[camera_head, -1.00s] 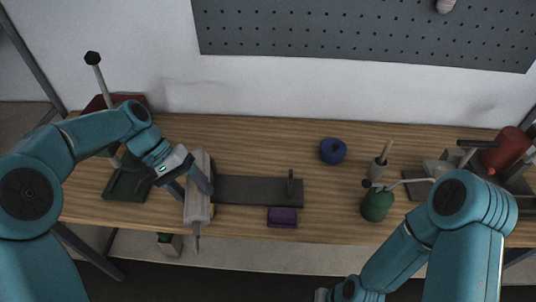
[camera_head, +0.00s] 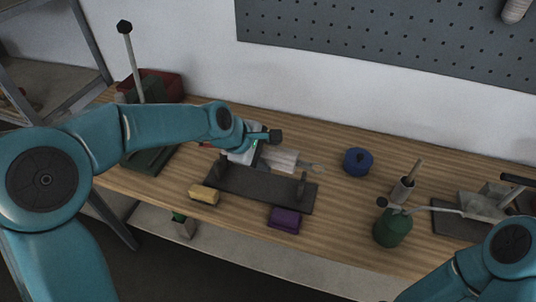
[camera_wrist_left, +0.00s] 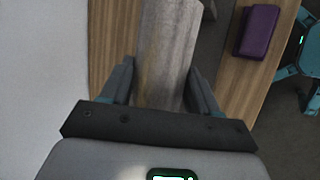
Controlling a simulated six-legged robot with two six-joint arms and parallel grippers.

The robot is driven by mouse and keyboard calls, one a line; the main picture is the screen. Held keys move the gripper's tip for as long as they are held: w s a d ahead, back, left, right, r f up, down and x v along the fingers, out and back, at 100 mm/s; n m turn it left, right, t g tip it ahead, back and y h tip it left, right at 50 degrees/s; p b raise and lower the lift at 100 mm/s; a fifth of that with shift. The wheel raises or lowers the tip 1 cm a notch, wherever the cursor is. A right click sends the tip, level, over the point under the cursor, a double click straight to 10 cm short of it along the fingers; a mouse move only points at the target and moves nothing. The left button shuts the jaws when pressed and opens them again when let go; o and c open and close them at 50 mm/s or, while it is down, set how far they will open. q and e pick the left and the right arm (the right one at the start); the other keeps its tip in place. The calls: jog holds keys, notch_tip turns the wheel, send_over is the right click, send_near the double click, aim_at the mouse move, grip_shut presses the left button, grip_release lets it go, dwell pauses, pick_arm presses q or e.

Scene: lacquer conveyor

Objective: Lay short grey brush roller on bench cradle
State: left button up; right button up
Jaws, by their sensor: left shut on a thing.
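The short grey brush roller (camera_head: 284,161) is held in my left gripper (camera_head: 264,154), over the back edge of the dark bench cradle (camera_head: 255,188). The roller lies roughly along the cradle's length, its thin shaft end pointing right. The cradle has an upright near each end. I cannot tell whether the roller touches the cradle; my gripper hides its left part. In the left wrist view, the pale, worn roller (camera_wrist_left: 167,45) sits between the two fingers (camera_wrist_left: 160,92). My right arm shows at the lower right; its gripper is out of view.
A yellow block (camera_head: 204,194) and a purple block (camera_head: 285,220) lie in front of the cradle. A pegboard (camera_head: 400,40) hangs behind.

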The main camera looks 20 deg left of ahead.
pick_arm(q)
jog(key=shift+w+a, duration=0.1)
jog(key=shift+a, duration=0.15)
jog(key=shift+d+f+b, duration=0.15)
jog(key=shift+f+b, duration=0.25)
jog(key=shift+b, duration=0.15)
notch_tip(320, 180, down, 3)
jog(key=shift+r+b, duration=0.15)
jog(key=shift+b, duration=0.95)
notch_tip(320, 180, down, 2)
jog(key=shift+f+b, duration=0.1)
jog(key=shift+b, duration=0.9)
jog(key=shift+f, duration=0.4)
jog(key=shift+r, duration=0.1)
